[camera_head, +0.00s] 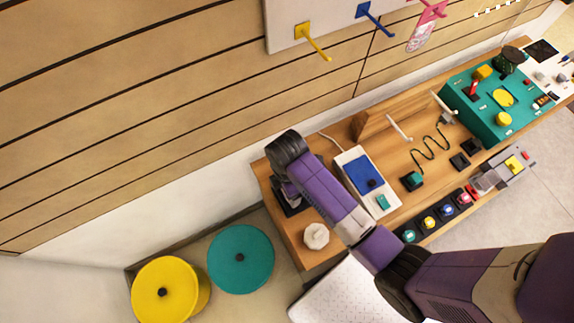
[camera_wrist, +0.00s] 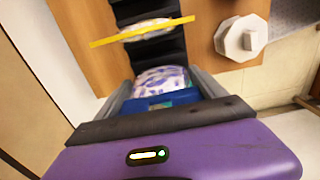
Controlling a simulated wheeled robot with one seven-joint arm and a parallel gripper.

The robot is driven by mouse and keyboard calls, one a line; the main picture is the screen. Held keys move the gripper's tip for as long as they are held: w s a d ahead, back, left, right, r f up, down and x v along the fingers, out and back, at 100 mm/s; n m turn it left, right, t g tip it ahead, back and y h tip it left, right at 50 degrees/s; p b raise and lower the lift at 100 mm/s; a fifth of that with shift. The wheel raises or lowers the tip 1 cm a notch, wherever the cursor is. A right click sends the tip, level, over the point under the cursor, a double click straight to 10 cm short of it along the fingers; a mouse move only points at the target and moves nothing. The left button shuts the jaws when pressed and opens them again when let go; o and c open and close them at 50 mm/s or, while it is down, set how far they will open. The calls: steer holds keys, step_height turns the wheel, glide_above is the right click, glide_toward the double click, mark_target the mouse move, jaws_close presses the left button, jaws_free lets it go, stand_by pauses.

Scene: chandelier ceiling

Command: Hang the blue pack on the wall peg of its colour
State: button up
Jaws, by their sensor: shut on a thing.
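My gripper (camera_wrist: 163,84) is shut on the blue pack (camera_wrist: 166,102) in the wrist view. The pack has a blue top and a white part with a purple pattern, and sits between the two fingers over a black stand. In the head view my arm hides the pack and most of the gripper, at the left end of the wooden bench. The blue wall peg (camera_head: 375,17) sticks out from a pale board high on the wall, with nothing on it. It is right of the yellow peg (camera_head: 315,42) and left of the pink peg (camera_head: 431,13).
A pink pack (camera_head: 421,38) hangs at the pink peg. A yellow bar (camera_wrist: 120,37) crosses the black stand (camera_wrist: 152,55), with another pack there. A white octagonal object (camera_head: 316,236) stands on the bench (camera_head: 290,235). A blue-topped device (camera_head: 364,172) and teal console (camera_head: 480,105) are farther right.

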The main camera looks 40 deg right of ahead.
steer(key=shift+f+p, duration=0.4)
steer(key=shift+f, duration=0.9)
steer(key=shift+f, duration=0.2)
steer(key=o, duration=1.4)
steer(key=shift+c, duration=0.2)
steer(key=shift+f+b, duration=0.1)
steer(key=shift+b, duration=0.35)
steer(key=r, duration=0.5)
steer(key=d+r, duration=0.1)
steer(key=r, duration=0.2)
steer(key=shift+w, duration=0.25)
steer(key=shift+a, duration=0.2)
